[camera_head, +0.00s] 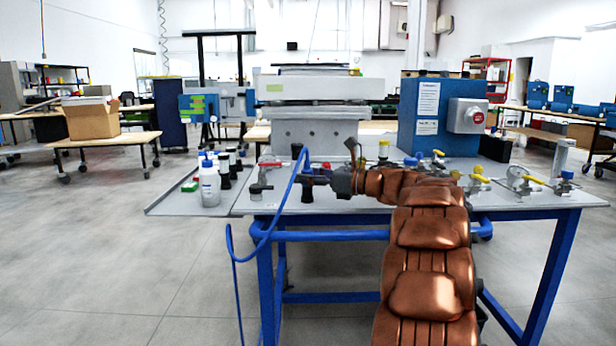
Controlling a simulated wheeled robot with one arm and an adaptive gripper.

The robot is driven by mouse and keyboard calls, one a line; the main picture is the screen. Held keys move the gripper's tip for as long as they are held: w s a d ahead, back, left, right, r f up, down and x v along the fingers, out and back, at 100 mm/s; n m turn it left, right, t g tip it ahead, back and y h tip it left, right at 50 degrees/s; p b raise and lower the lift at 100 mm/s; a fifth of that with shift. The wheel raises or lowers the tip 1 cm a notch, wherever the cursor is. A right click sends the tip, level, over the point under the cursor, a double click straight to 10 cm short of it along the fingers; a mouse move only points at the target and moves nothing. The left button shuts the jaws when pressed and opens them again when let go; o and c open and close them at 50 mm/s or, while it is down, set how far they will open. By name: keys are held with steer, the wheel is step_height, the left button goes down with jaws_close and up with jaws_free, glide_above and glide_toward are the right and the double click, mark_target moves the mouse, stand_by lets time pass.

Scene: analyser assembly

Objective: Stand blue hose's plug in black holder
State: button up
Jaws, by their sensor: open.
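The blue hose (272,228) arches up over the front edge of the table and hangs down toward the floor. Its upper end comes down at a small dark piece (307,188) on the table, which looks like the black holder with the plug at it. They are too small for me to tell whether the plug stands fully inside. My gripper (318,178) is at the end of my copper-coloured arm, pointing left, right beside the hose's end. Its fingers are open, dark and hard to separate from the dark piece; I cannot tell whether they touch it.
A white bottle (209,186) and several black-bodied items stand on the left of the grey table (350,208). A red-handled valve (262,178) is left of the hose's end. Yellow-handled valves (478,176) line the right. A blue box (440,115) and grey machine (315,130) stand behind.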

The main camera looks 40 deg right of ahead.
steer(key=shift+s, duration=0.1)
steer(key=v, duration=1.2)
steer(key=shift+d, duration=0.1)
